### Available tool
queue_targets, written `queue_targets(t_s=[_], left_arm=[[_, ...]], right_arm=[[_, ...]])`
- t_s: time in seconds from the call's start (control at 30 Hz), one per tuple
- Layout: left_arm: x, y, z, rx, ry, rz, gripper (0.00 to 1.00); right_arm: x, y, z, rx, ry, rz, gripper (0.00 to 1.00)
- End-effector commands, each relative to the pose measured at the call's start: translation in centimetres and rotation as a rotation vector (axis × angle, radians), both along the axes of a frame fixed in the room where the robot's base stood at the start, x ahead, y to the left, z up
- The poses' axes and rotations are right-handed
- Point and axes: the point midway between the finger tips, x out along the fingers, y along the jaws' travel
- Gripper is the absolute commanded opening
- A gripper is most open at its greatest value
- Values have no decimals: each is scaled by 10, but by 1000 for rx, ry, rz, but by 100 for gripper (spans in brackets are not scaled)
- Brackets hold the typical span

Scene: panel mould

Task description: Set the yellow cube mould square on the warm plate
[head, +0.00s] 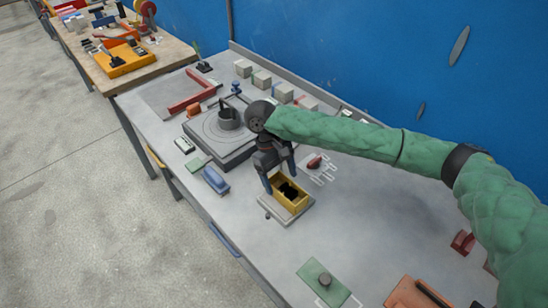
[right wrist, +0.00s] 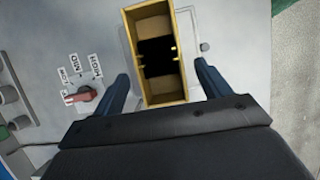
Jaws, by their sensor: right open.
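The yellow cube mould (head: 291,192) is an open-topped box with a dark inside. It appears to stand upright on a pale square plate (head: 287,216), whose front margin shows; contact and exact squareness are hard to judge. The mould also shows in the right wrist view (right wrist: 152,98), with the plate's rim (right wrist: 196,30) partly hidden behind it. My right gripper (head: 280,182) is open above the mould, pointing down. In the right wrist view its fingers (right wrist: 163,85) lie on either side of the mould, with a visible gap on the left. My left gripper is not in view.
A red knob (right wrist: 82,95) with LOW, MID and HIGH labels is beside the plate. A dark turntable (head: 210,150) and a blue object (head: 216,180) stand to the left. A green mat (head: 323,283) lies in front. The bench right of the plate is mostly clear.

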Motion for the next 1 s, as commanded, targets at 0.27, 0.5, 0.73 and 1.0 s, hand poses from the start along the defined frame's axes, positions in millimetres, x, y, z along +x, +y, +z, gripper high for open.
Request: queue_targets(t_s=[0.27, 0.5, 0.73, 1.0], left_arm=[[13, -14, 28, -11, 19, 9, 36], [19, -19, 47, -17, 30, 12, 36], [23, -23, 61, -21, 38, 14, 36], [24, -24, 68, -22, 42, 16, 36]], right_arm=[[13, 13, 41, 0, -4, 2, 76], [22, 21, 70, 2, -4, 1, 76], [27, 28, 91, 1, -2, 1, 76], [29, 30, 99, 1, 0, 1, 76]])
